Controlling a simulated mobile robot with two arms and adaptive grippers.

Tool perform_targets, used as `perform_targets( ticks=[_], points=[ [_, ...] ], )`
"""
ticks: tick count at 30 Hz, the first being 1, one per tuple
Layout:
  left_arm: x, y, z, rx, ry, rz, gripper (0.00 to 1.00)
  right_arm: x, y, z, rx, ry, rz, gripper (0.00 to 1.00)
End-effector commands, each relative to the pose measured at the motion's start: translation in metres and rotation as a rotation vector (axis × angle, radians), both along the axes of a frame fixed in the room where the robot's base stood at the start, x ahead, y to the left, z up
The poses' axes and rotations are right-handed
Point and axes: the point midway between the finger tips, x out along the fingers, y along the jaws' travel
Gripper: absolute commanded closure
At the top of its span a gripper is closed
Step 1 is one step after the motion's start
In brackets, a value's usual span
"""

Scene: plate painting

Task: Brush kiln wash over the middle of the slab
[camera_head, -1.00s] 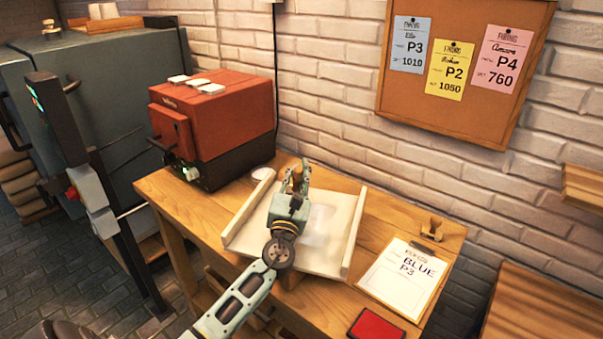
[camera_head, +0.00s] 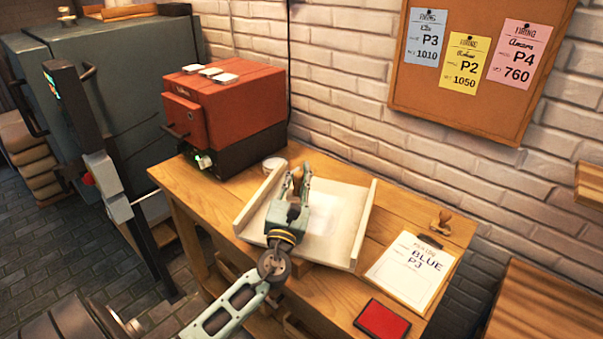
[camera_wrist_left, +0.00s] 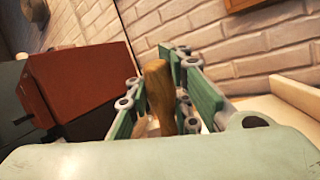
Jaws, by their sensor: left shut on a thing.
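The pale slab (camera_head: 334,222) lies on the wooden table between two raised side rails, with a whitish patch near its middle. My left gripper (camera_head: 298,180) is over the left part of the slab. It is shut on the wooden handle of the brush (camera_wrist_left: 158,88), which stands upright between the green fingers in the left wrist view. The brush's bristles are hidden, so I cannot tell whether they touch the slab. A small round pot (camera_head: 273,165) stands behind the slab's left rail. My right gripper is not in view.
A red box-shaped kiln (camera_head: 240,100) stands at the table's back left. A clipboard (camera_head: 398,285) reading "BLUE P3" and a red pad (camera_head: 382,320) lie right of the slab. A pinboard (camera_head: 430,100) hangs on the brick wall.

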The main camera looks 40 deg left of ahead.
Motion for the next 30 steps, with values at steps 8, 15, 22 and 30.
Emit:
perform_targets(
  ticks=[8, 15, 22, 30],
  points=[
    [-0.021, -0.003, -0.001, 0.000, 0.005, 0.001, 1.00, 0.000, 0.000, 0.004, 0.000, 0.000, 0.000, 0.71],
    [-0.033, -0.005, 0.001, 0.000, 0.003, 0.001, 1.00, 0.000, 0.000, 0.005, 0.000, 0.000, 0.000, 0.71],
    [-0.046, -0.008, 0.000, 0.000, 0.003, 0.000, 1.00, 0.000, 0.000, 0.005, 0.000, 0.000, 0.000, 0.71],
    [-0.065, -0.011, -0.001, -0.001, 0.002, 0.000, 1.00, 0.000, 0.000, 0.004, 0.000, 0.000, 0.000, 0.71]
  ],
)
